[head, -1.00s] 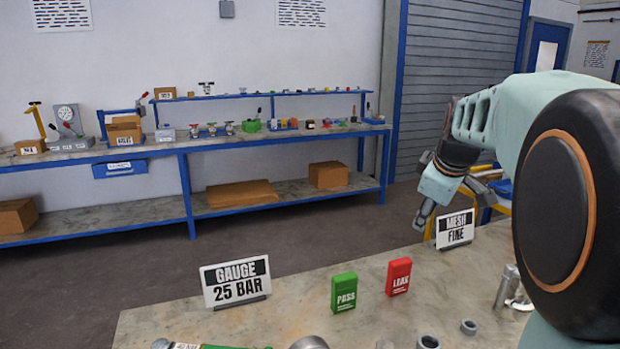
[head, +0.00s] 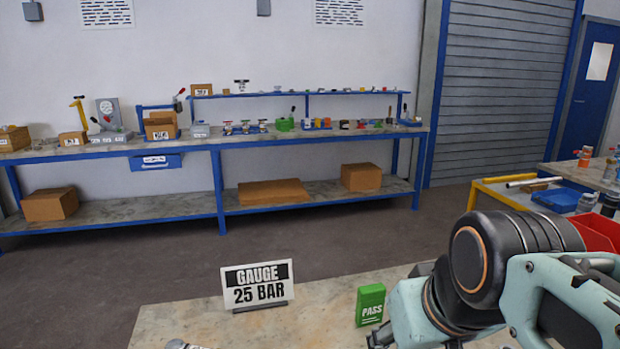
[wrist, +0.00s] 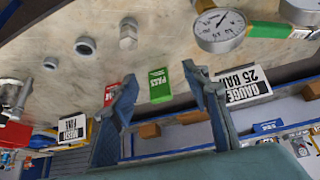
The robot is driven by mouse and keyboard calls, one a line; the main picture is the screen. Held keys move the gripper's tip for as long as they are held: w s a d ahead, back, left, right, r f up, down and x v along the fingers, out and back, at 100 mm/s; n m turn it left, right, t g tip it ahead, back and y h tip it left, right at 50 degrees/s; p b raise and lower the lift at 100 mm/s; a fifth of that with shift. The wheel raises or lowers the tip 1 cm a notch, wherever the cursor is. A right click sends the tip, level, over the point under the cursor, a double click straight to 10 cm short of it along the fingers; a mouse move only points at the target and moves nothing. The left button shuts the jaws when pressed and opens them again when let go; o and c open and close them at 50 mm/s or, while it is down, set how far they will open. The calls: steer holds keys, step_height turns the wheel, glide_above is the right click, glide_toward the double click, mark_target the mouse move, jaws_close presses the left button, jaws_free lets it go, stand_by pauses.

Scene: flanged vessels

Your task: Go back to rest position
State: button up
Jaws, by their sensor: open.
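My gripper (wrist: 158,76) is open and empty in the wrist view, its two fingers spread above the workbench (wrist: 110,22). The green PASS card (wrist: 159,87) shows between the fingers, apparently beyond them. In the head view my arm is folded at the lower right, and most of my gripper is hidden or out of frame. The PASS card stands beside my arm in the head view (head: 370,305).
The GAUGE 25 BAR sign (head: 258,286) stands on the bench. The wrist view shows a pressure gauge (wrist: 218,31), metal fittings (wrist: 128,33), the red LEAK card (wrist: 110,94) and the MESH FINE sign (wrist: 72,129). A blue-framed shelf bench (head: 215,146) stands along the wall.

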step_height(320, 180, up, 15)
steer(key=s+m+p, duration=0.1)
steer(key=s+p, duration=0.1)
steer(key=p, duration=1.5)
steer(key=shift+d+h, duration=0.15)
steer(key=shift+h, duration=0.15)
steer(key=shift+f, duration=0.1)
steer(key=shift+c, duration=0.2)
steer(key=shift+c, duration=1.3)
steer(key=shift+d, duration=0.15)
steer(key=shift+c, duration=0.4)
